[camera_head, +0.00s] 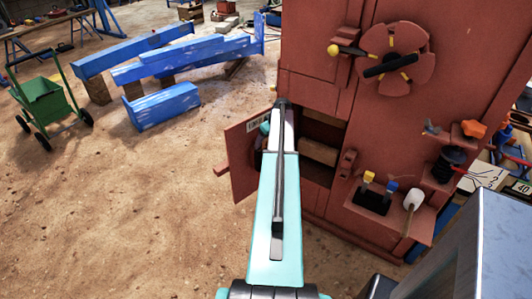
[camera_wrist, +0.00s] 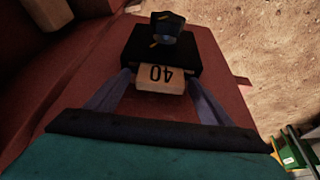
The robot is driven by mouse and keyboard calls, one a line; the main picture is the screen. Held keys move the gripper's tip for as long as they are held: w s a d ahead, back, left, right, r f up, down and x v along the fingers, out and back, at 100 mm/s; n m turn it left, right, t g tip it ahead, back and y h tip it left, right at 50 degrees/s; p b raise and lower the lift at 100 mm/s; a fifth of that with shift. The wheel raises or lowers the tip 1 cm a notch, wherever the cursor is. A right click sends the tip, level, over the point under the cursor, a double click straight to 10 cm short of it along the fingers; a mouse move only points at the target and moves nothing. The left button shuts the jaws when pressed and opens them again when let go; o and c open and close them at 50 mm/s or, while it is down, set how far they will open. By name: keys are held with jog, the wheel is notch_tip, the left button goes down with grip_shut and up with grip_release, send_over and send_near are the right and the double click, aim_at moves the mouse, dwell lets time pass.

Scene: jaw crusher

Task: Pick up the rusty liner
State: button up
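A brown block (camera_head: 318,151) lies in the dark opening of the red machine in the head view; it may be the rusty liner, but its surface is too small to judge. A brownish piece (camera_wrist: 48,12) at the top left of the wrist view may be the same block. My gripper (camera_wrist: 160,82) is over a red panel in the wrist view. Its two grey fingers are apart, one on each side of a pale block marked 40 (camera_wrist: 161,78). I cannot tell whether they touch it. In the head view my arm hides most of the gripper.
The red machine (camera_head: 350,110) has an open door panel (camera_head: 243,178) beside the opening. A handwheel (camera_head: 396,55) and levers (camera_head: 372,195) stick out of it. Blue beams (camera_head: 185,60) and a green cart (camera_head: 45,102) stand at left. Sandy ground (camera_head: 130,220) is clear at lower left.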

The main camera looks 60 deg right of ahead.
grip_shut()
jog(key=shift+r, duration=0.15)
notch_tip(320, 180, up, 18)
jog(key=b, duration=0.3)
dwell(0.9)
jog(key=shift+w, duration=0.1)
dwell(0.5)
